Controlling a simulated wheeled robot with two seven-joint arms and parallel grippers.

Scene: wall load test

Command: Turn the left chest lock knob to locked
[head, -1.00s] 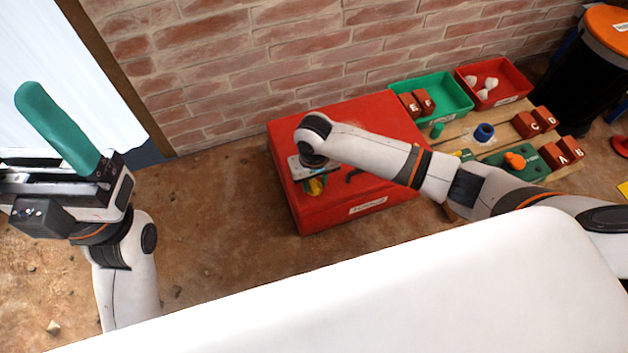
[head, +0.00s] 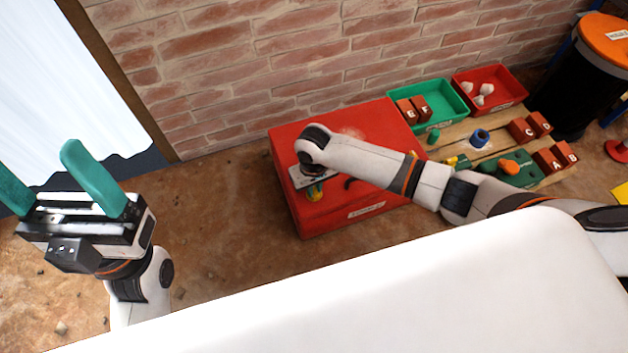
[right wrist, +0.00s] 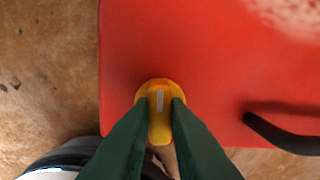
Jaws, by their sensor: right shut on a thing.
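The red chest (head: 375,135) stands on the ground against the brick wall. Its left lock knob (right wrist: 160,92) is yellow with a pale line that runs up and down in the right wrist view. My right gripper (right wrist: 160,118) is shut on this knob, with one dark green finger on each side. In the head view my right wrist covers most of the knob, and only a bit of yellow shows by the fingers. My left gripper (head: 38,165) is raised at the far left, open and empty, well away from the chest.
A black curved handle (right wrist: 285,138) is right of the knob on the chest. Right of the chest are a green bin (head: 450,92), a red bin (head: 512,98) and a wooden board with lettered red blocks (head: 520,130). Ground left of the chest is mostly clear.

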